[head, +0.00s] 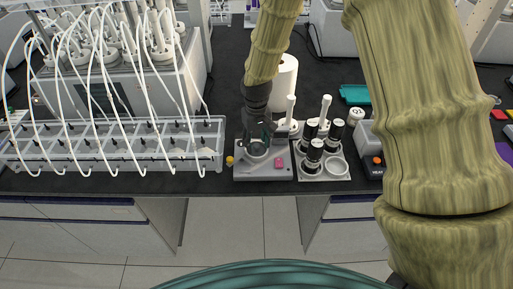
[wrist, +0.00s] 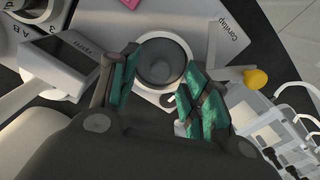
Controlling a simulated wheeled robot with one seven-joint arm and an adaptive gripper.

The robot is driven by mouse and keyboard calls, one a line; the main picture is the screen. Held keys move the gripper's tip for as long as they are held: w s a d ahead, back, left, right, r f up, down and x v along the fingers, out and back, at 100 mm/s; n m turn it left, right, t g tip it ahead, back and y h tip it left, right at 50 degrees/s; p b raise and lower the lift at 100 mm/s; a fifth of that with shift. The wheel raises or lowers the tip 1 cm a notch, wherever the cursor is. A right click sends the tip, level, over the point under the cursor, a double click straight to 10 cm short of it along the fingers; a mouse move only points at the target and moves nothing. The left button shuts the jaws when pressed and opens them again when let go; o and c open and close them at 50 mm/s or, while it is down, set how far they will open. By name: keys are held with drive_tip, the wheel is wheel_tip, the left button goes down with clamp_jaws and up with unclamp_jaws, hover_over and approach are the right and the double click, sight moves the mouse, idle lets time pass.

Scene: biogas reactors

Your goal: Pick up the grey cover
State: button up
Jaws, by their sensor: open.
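A round grey cup-shaped piece with a dark centre (wrist: 163,62) sits on a light grey lab device (wrist: 217,45) in the wrist view; it may be the grey cover. In the head view the round piece (head: 256,149) shows on the device (head: 264,172) near the bench's front edge, partly hidden by my gripper. My gripper (wrist: 160,76) is open and empty, with green finger pads. In the wrist view one finger is to the left of the round piece and one to its lower right. I cannot tell whether they touch it.
A yellow knob (head: 229,161) is left of the device, beside a clear rack with white tubes (head: 100,145). To the right, a grey tray (head: 338,169) holds several black-capped bottles. A pink item (head: 279,162) lies on the device. A white paper roll (head: 284,82) stands behind.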

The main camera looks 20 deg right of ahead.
drive_tip(key=shift+f, duration=0.65)
clamp_jaws()
drive_tip(key=shift+r, duration=0.2)
